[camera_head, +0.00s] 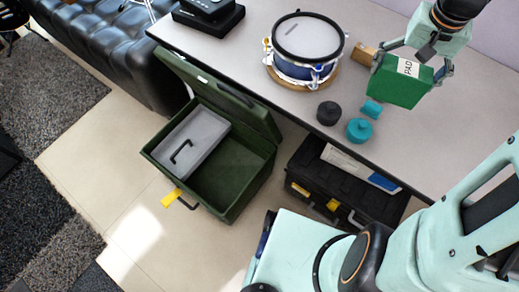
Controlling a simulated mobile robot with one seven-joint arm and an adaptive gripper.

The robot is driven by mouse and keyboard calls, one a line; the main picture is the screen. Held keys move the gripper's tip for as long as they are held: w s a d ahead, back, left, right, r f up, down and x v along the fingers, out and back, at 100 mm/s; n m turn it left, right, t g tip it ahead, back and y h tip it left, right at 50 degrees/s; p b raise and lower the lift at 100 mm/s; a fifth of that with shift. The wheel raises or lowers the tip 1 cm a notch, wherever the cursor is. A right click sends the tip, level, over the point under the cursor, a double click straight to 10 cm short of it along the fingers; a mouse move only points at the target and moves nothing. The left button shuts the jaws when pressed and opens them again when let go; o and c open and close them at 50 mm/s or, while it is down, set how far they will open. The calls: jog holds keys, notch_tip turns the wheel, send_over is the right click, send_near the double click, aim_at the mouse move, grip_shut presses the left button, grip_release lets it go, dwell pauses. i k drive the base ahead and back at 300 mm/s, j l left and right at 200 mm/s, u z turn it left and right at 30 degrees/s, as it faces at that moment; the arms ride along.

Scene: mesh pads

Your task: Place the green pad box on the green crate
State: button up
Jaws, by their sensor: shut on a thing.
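The green pad box (396,90), with a white label reading "PAD", is at the upper right over the table. My gripper (411,69) has one finger on each side of the box and is shut on it. I cannot tell whether the box touches the table. The green crate (226,207) stands open on the floor below the table's front edge, at the left. Its lid is tilted up along the table side. A grey tray (190,141) with a dark handle sits in its left part, and the right part looks empty.
A blue drum (297,70) stands on the table (250,48), with a black round object (328,113) and teal pieces (360,130) near the box. A black toolbox (325,185) is on the floor right of the crate. A black sofa (110,45) is at upper left.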

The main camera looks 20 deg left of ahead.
aim_at(225, 191)
jog(key=u, duration=0.5)
jog(key=j+u, duration=0.15)
jog(key=u, duration=0.35)
jog(key=i+u, duration=0.1)
jog(key=u, duration=0.85)
jog(key=i+u, duration=0.1)
jog(key=u, duration=0.4)
